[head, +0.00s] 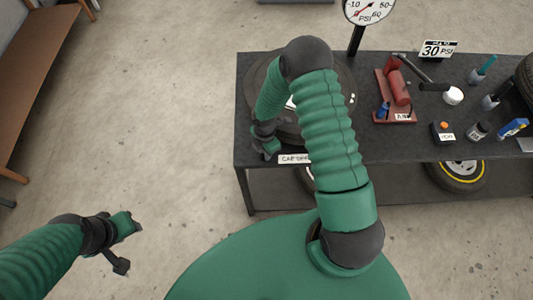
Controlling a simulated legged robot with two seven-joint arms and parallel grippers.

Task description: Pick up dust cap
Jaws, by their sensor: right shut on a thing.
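My right gripper (268,148) is at the left front of the bench, beside the near left edge of a wheel (342,104) that lies flat there. It is shut on the dust cap, which is too small and too covered to make out. My right arm hides much of the wheel. A label reading "CAP OFF" (293,158) is on the bench's front edge, just right of the gripper.
The dark bench (245,75) holds a red pump-like tool (399,87), a gauge (369,10) on a post, a "30 PSI" sign (438,50), and several small bottles and tools at the right. A yellow-ringed wheel (457,185) is on the shelf below.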

